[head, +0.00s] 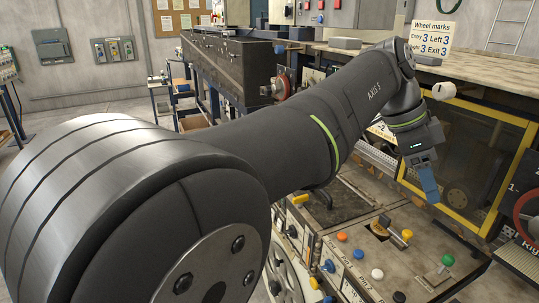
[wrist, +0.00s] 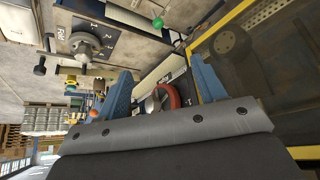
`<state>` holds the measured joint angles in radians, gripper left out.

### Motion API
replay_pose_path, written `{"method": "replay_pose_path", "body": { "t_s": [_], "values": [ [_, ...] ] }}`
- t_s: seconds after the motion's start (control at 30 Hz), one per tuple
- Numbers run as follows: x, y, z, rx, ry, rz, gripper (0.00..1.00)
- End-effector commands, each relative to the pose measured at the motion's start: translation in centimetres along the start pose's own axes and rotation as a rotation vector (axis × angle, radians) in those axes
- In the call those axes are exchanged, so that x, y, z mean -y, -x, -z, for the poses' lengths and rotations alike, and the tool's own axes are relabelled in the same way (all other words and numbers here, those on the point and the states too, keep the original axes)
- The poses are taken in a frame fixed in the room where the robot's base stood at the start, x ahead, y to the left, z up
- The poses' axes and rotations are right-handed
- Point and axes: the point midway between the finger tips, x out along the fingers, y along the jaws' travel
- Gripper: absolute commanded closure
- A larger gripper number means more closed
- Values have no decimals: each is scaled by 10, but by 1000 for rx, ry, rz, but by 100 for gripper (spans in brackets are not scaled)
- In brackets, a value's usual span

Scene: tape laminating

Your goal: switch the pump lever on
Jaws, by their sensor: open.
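A control desk (head: 365,265) with several coloured knobs stands below my gripper in the head view. I see no readable pump label, so I cannot tell which control is the pump lever. My gripper (head: 428,188) hangs above the right part of the desk, its blue fingers pointing down. In the wrist view my gripper (wrist: 160,65) has its two blue fingers wide apart with nothing held between them. A green knob (wrist: 157,22) lies beyond the fingertips.
A yellow-framed guard panel (head: 468,150) stands close behind and right of my gripper. A red handwheel (wrist: 168,97) shows between the fingers, farther off. A numbered dial (wrist: 85,45) is at upper left in the wrist view. An orange knob (head: 342,236) and white knob (head: 377,273) stick up nearby.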

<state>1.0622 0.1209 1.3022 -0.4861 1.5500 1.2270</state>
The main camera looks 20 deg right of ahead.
Motion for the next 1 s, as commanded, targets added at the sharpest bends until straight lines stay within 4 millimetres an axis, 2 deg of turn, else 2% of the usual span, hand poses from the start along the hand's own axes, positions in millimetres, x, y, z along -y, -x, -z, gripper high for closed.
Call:
{"method": "replay_pose_path", "body": {
  "t_s": [0.03,0.1,0.27,0.5,0.7,1.0],
  "values": [
    [0,0,0,0,0,0,47],
    [0,0,0,1,1,0,59],
    [-6,-6,4,28,66,19,59],
    [-28,-29,16,116,361,143,59],
    [-42,-41,25,128,572,267,59],
    [-46,-51,27,116,675,329,59]
  ]
}}
